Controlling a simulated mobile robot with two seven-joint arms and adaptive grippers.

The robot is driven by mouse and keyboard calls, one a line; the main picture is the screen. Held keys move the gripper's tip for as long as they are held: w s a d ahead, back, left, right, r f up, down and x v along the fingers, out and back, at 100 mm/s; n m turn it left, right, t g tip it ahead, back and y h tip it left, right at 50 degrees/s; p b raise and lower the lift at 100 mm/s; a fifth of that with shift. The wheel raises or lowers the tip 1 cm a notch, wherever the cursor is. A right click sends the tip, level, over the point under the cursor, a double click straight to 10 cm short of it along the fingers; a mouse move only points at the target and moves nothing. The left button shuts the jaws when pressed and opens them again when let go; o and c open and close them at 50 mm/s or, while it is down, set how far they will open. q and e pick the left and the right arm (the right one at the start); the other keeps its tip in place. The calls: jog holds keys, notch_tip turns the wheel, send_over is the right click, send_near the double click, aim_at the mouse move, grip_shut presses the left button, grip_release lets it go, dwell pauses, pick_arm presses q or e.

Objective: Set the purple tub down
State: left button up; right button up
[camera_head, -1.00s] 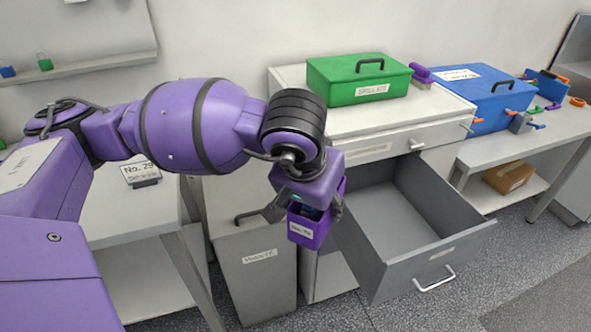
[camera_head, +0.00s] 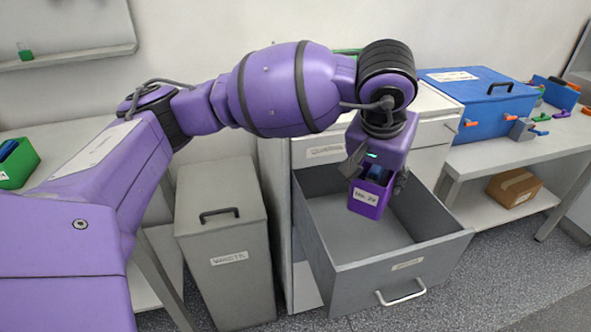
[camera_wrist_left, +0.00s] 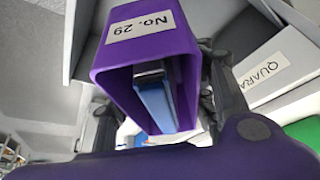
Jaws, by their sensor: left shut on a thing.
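The purple tub (camera_head: 369,196) has a white label reading "No. 29" and a blue item inside. My left gripper (camera_head: 374,180) is shut on the tub, one finger on each side. It holds the tub upright over the open grey drawer (camera_head: 406,266). The tub hides part of the drawer's floor, and I cannot tell how high above it the tub hangs. In the left wrist view the tub (camera_wrist_left: 118,70) fills the middle, with the blue item (camera_wrist_left: 155,103) in it. My right gripper is not in view.
The drawer looks empty where its floor shows. A grey lidded waste bin (camera_head: 225,245) stands left of the drawer. A blue box (camera_head: 487,105) sits on the bench at right. A cardboard box (camera_head: 514,187) lies on the shelf below. My arm hides most of the green box.

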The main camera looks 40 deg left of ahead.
pick_arm(q)
jog(key=shift+n, duration=0.3)
jog(key=w, duration=0.2)
jog(key=w+a+b, duration=0.1)
jog(key=w+a+r+b, duration=0.1)
jog(key=w, duration=0.1)
jog(key=shift+w+a, duration=0.2)
jog(key=shift+w, duration=0.15)
jog(key=f+b, duration=0.2)
jog(key=f, duration=0.4)
jog(key=w+a+f+b, duration=0.1)
jog(key=f+b, duration=0.2)
jog(key=f, duration=0.4)
jog(key=f+b, duration=0.2)
jog(key=f, duration=0.4)
jog(key=shift+w+a+f+b, duration=0.2)
jog(key=shift+a+b, duration=0.1)
jog(key=shift+f, duration=2.3)
jog(key=shift+r, duration=0.1)
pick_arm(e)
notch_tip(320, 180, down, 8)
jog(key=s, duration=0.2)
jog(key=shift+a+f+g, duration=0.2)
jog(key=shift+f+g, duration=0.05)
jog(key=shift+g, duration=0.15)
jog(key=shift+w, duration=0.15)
pick_arm(q)
jog(key=shift+b, duration=0.3)
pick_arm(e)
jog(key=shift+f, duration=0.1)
